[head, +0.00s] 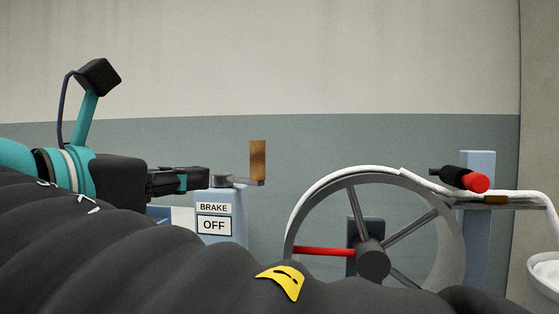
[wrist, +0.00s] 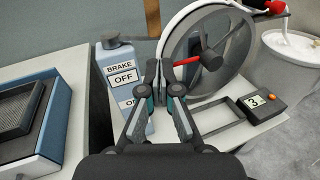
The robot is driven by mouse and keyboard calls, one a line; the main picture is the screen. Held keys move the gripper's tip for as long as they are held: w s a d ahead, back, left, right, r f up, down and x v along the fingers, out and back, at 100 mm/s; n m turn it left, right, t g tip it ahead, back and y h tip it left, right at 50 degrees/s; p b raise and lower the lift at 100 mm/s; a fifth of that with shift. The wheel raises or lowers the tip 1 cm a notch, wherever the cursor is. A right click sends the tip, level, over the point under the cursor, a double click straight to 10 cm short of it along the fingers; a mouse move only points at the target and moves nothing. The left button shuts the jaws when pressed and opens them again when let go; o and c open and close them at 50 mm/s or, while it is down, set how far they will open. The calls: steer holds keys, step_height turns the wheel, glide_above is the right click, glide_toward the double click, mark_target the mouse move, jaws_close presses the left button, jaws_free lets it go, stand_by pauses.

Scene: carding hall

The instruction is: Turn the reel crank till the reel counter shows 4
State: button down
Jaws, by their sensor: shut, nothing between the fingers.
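A spoked reel (head: 373,262) with one red spoke stands right of my gripper; it shows in the wrist view (wrist: 207,62) too. The reel counter (wrist: 256,101) reads 3. A blue-grey post (head: 220,238) has a BRAKE label and an OFF sign. On its top a short grey arm carries an upright wooden handle (head: 258,160), crank-like; the handle also shows in the wrist view (wrist: 152,18). My gripper (head: 206,178) is shut and empty, beside the post's top in the head view, left of the handle. In the wrist view its fingertips (wrist: 160,76) overlap the reel's left side.
A white strand runs over the reel, past a red-tipped black part (head: 477,182), to a white bin (head: 544,272) at the right. A blue-sided box (wrist: 27,112) with a dark top lies on the left bench. The counter unit has an orange button (wrist: 272,93).

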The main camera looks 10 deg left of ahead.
steer(key=s+a+r, duration=0.2)
glide_toward(253, 157)
steer(key=shift+n+t, duration=0.3)
steer(key=shift+t, duration=0.1)
steer(key=x, duration=0.4)
steer(key=b+x, duration=0.1)
steer(key=x, duration=0.2)
steer(key=shift+f, duration=0.35)
steer(key=shift+w+d, duration=0.1)
